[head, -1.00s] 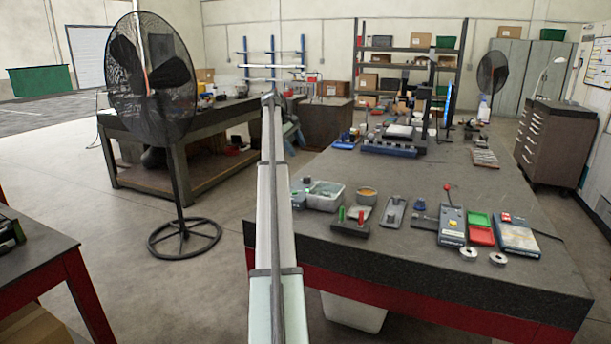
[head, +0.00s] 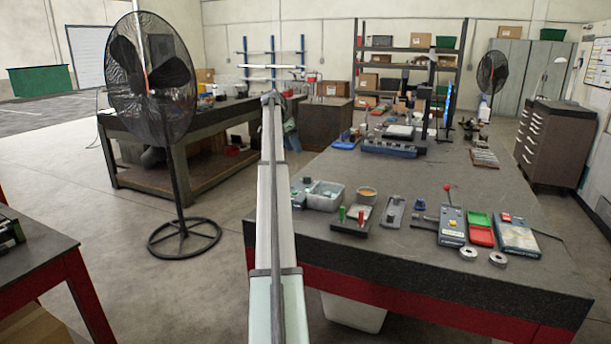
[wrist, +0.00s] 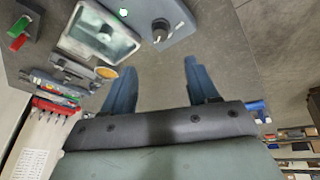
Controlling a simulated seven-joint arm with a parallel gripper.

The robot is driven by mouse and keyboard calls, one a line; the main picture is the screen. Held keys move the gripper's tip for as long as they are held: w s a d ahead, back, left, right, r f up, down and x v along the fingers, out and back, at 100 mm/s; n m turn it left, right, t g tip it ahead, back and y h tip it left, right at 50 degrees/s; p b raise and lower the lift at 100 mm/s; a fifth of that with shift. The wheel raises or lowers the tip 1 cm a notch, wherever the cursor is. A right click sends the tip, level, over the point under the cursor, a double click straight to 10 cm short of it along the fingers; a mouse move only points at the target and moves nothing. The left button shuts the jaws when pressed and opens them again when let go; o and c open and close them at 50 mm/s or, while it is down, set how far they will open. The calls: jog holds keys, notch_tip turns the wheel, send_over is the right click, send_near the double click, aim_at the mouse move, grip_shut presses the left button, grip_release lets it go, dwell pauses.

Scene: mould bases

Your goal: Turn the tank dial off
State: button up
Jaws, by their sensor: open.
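In the wrist view, a dark round dial (wrist: 160,27) with a pale face stands on a grey unit (wrist: 176,27) at the top. Beside it, to the left, is a shallow pale tank (wrist: 74,43) with a shiny inside. My gripper (wrist: 160,65) is open and empty, with two blue fingers spread apart. The dial lies beyond the gap between the fingertips, apart from both. In the head view, the tank (head: 325,207) stands at the near left of the right bench, beside my arm. The gripper is not clearly seen there. The dial's setting cannot be read.
Right of the tank on the bench (head: 400,262) are a stand with green and red handles (head: 350,222), a control box with a red-tipped lever (head: 452,228), and red and green trays (head: 480,229). A tall fan (head: 180,190) stands on the floor to the left.

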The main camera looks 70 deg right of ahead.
aim_at(307, 176)
jog(key=s+d+f+m, duration=0.1)
jog(key=f, duration=0.3)
jog(key=s+d+f+m, duration=0.1)
jog(key=f, duration=0.3)
jog(key=s+d+f+m, duration=0.1)
jog(key=s+f+m, duration=0.1)
jog(key=f, duration=0.2)
jog(key=shift+s+d+f, duration=0.1)
jog(key=shift+f, duration=0.3)
jog(key=shift+c, duration=0.2)
jog(key=c, duration=1)
jog(key=shift+o, duration=0.2)
